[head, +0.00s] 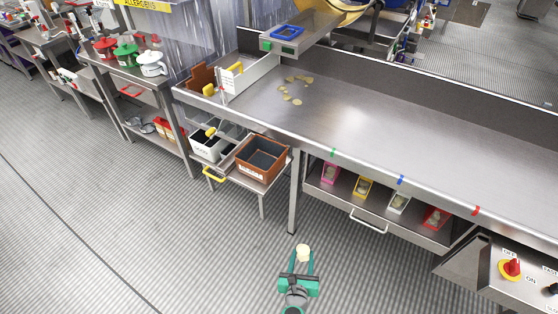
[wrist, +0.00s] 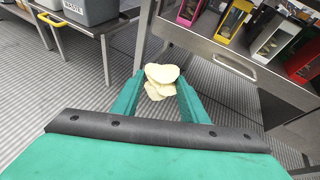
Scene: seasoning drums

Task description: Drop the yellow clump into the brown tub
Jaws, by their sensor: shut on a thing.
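The yellow clump (head: 303,253) is a pale yellow stack of chip-like pieces. It sits between the fingertips of my green gripper (head: 302,262), which is shut on it. In the wrist view the clump (wrist: 161,80) shows between the two green fingers of my gripper (wrist: 160,90), with several flat pieces overlapping. The brown tub (head: 262,158) stands on a low metal shelf in the head view, up and left of my gripper and apart from it. Its open top shows a dark inside, and a white label is on its front.
A white tub (head: 208,147) stands left of the brown tub. A steel table (head: 400,140) with loose chips (head: 291,88) stretches right. Below it, a drawer holds pink, yellow, white and red boxes (head: 362,187). A table leg (head: 294,195) stands right of the brown tub. The floor around my gripper is clear.

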